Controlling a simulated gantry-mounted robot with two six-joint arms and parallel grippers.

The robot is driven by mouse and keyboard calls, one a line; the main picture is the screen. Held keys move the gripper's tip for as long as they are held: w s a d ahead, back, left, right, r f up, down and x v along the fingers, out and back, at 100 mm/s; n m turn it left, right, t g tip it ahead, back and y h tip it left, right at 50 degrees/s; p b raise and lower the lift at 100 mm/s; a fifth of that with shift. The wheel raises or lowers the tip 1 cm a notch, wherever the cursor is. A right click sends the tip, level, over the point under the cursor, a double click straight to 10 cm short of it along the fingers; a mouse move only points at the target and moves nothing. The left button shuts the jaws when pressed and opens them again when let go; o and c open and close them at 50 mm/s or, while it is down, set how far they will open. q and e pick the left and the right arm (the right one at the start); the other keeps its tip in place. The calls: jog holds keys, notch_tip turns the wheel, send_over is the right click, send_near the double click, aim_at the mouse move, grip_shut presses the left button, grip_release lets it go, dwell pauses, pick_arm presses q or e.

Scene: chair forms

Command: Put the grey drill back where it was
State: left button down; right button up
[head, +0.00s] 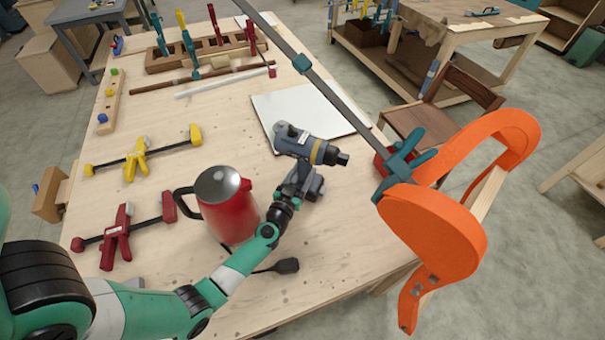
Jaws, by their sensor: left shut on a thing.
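The grey drill (292,141) is in the middle of the workbench, with a dark chuck pointing right and a yellowish ring near it. My left gripper (297,180) is shut on the grey drill around its handle, which the gripper partly hides. Whether the drill's base touches the bench or hangs just above it I cannot tell. My right gripper is not in view.
A red jug (231,215) stands close left of my left wrist. A white sheet (322,112) lies behind the drill. An orange chair form (440,225) with a long clamp bar (325,92) rises at right. Yellow (140,158) and red clamps (122,236) lie left.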

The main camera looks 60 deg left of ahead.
pick_arm(q)
jog(key=shift+f+b, duration=0.45)
jog(key=shift+f, duration=0.15)
jog(key=c, duration=0.7)
grip_release()
jog(key=shift+f, duration=0.2)
jog(key=o, duration=0.5)
jog(key=shift+r, duration=0.1)
jog(key=shift+c, duration=0.2)
jog(key=shift+a+r, duration=0.1)
jog(key=shift+r, duration=0.25)
jog(key=shift+r+p, duration=0.6)
jog(key=p+v, duration=0.2)
jog(key=v, duration=1)
jog(key=shift+p, duration=0.35)
